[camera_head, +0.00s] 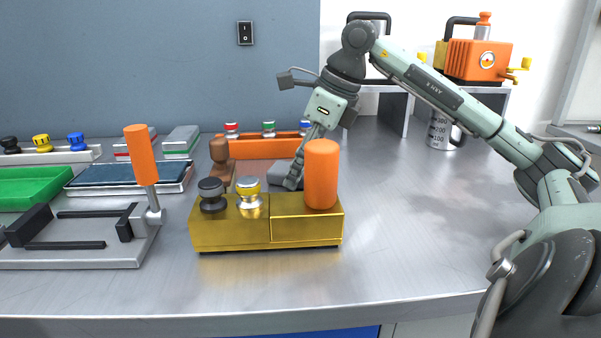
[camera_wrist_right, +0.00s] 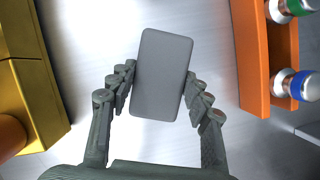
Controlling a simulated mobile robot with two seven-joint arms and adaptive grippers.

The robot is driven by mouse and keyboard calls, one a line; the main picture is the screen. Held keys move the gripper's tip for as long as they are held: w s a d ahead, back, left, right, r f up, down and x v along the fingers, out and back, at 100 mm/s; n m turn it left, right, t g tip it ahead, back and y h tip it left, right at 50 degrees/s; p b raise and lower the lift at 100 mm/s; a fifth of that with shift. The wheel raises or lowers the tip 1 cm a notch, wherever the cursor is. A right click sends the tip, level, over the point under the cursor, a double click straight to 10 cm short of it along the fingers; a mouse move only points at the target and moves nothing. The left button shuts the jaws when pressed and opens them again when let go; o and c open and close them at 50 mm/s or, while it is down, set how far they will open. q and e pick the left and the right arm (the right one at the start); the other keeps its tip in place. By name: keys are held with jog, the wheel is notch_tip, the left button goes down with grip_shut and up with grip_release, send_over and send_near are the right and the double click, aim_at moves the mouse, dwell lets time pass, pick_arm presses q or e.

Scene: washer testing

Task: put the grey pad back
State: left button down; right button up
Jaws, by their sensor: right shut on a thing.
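The grey pad (camera_wrist_right: 162,72) is a flat rectangle with rounded corners, between the fingers of my right gripper (camera_wrist_right: 160,92) in the right wrist view. The fingers close on its two long sides. In the head view the pad (camera_head: 281,172) shows partly, behind the gold block. My right gripper (camera_head: 292,180) reaches down there, just left of the orange cylinder, with its fingertips partly covering the pad. I cannot tell whether the pad touches the table. My left gripper is not in view.
The gold block (camera_head: 230,232) carries black and yellow knobs and the orange cylinder (camera_head: 321,175). An orange rack (camera_head: 262,147) with several capped pieces stands behind. A lever fixture (camera_head: 90,258), blue tray (camera_head: 130,174) and green bin (camera_head: 30,187) fill the left. The table's right is clear.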

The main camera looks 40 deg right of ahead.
jog(key=o, duration=1)
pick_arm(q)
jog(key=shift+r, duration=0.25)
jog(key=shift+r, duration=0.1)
